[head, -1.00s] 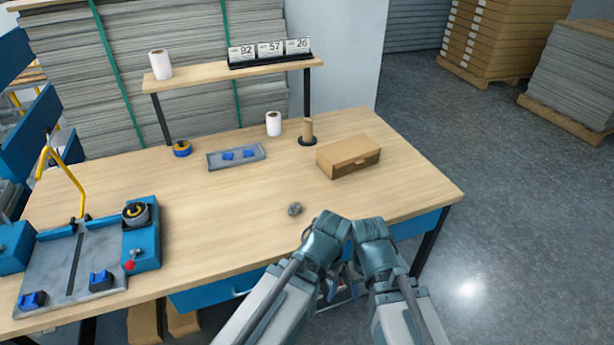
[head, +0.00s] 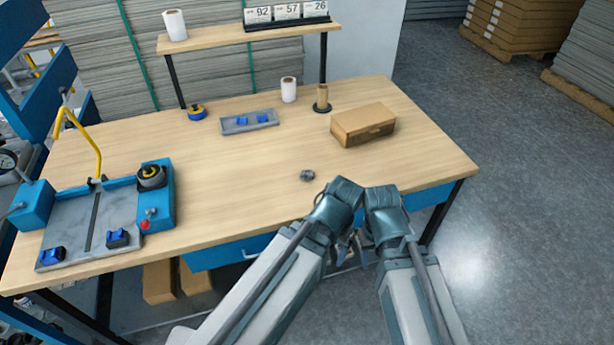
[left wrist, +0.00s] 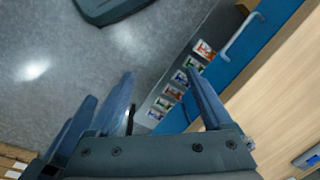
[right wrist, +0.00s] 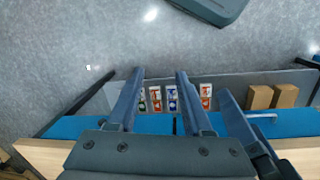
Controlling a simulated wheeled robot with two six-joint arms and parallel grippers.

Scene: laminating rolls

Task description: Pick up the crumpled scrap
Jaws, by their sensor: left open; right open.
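The crumpled scrap (head: 307,175) is a small grey lump on the wooden tabletop, near its front edge, in the head view. It does not show in either wrist view. My two arms come together just in front of the table, to the right of and below the scrap. My right gripper (head: 357,251) hangs low beyond the front edge, partly hidden by my arms. In the right wrist view (right wrist: 160,74) it is open and empty. My left gripper (left wrist: 159,76) is open and empty in its wrist view, close beside the right one.
A cardboard box (head: 363,125) stands on the table (head: 240,170) at the right. A grey tray (head: 233,126) with blue pieces and a white roll (head: 288,90) are further back. A blue-and-grey machine (head: 70,222) stands at the left. The wood around the scrap is clear.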

